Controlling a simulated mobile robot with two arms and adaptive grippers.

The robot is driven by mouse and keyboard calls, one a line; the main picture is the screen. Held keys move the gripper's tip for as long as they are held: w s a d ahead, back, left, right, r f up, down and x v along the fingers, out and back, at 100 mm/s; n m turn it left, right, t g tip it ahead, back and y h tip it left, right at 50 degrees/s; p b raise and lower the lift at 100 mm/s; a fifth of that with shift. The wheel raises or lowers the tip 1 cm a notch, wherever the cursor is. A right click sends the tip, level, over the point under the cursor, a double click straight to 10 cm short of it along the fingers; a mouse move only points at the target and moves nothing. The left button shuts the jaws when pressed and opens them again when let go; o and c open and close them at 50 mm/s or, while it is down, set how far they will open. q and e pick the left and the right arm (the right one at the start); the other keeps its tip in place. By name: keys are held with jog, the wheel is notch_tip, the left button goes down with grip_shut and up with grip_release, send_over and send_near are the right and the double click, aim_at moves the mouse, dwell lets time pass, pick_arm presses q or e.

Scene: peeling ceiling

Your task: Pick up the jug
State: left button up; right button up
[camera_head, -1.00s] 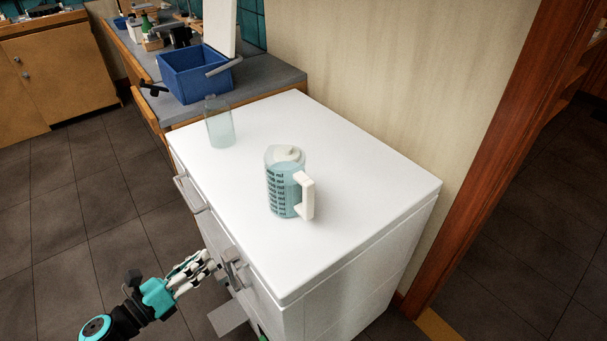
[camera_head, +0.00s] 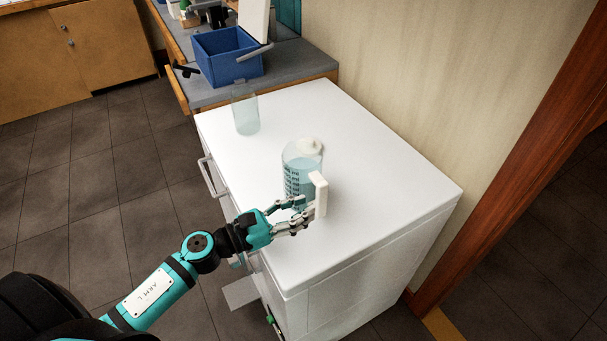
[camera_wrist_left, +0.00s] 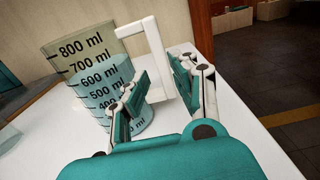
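My left gripper (camera_head: 305,212) is at the handle side of the jug, low over the top. In the left wrist view, the jug (camera_wrist_left: 88,75) stands at the left and its white handle (camera_wrist_left: 152,45) rises between the two fingers of my left gripper (camera_wrist_left: 165,88). The fingers are apart, with space visible around the handle. Contact with the handle cannot be told. My right gripper is not in view.
The white cabinet top (camera_head: 385,190) is clear to the right of the jug. A clear bottle (camera_head: 245,112) stands behind left. A blue crate (camera_head: 226,58) sits on the grey counter beyond. A wall (camera_head: 390,80) borders the back right.

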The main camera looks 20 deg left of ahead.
aim_at(317, 201)
pick_arm(q)
jog(key=shift+w+d+r, duration=0.15)
jog(key=shift+w+d, duration=0.05)
jog(key=p+x, duration=0.1)
jog(key=x, duration=0.1)
jog(key=p+x, duration=0.1)
jog(key=x, duration=0.1)
jog(key=shift+w+d+r+p, duration=0.1)
jog(key=shift+d+r+p, duration=0.1)
jog(key=shift+d+p, duration=0.15)
jog(key=shift+w+f, duration=0.15)
grip_shut()
